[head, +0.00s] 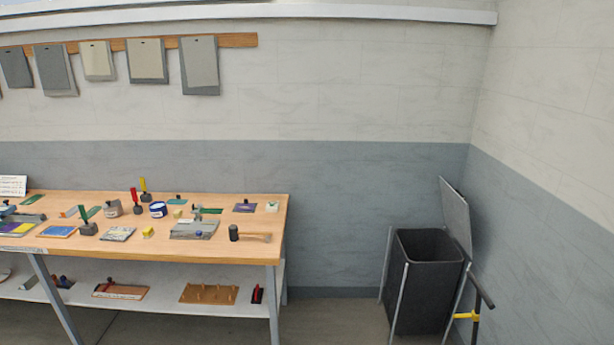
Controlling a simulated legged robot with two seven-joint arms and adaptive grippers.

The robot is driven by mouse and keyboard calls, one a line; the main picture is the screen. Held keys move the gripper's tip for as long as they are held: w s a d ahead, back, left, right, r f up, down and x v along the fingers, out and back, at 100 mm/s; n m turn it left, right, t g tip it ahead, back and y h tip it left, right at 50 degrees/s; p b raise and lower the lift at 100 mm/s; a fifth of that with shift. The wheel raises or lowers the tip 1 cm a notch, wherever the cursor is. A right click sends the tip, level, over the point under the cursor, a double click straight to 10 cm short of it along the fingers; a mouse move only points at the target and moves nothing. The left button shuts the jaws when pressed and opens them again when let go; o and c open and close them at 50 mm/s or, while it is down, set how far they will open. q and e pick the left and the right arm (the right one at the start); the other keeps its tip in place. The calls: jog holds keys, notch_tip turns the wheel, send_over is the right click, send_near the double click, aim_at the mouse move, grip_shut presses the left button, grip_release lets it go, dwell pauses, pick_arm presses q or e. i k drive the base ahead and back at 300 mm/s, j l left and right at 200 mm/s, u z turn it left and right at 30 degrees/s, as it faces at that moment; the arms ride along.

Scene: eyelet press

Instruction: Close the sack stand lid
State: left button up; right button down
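The sack stand (424,291) is a dark bin-like sack in a metal frame with legs, on the floor at the right near the wall corner. Its lid (456,218) is a grey panel that stands raised and tilted at the right rear edge, so the open top shows. Neither of my grippers is in the head view, so I cannot see where they are relative to the lid.
A wooden workbench (262,218) with tools fills the left, including a mallet (236,233) near its right end. A dark pole with a yellow clamp (466,316) stands beside the sack stand's right side. Floor between bench and stand (330,318) is clear.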

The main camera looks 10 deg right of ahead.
aim_at(455, 212)
jog(key=i+z, duration=0.2)
jog(key=i, duration=0.3)
jog(key=i+z, duration=0.15)
jog(key=i, duration=0.35)
jog(key=i+j+z, duration=0.2)
jog(key=i, duration=0.3)
jog(key=i+j+z, duration=0.2)
jog(key=i, duration=0.25)
jog(key=l, duration=0.1)
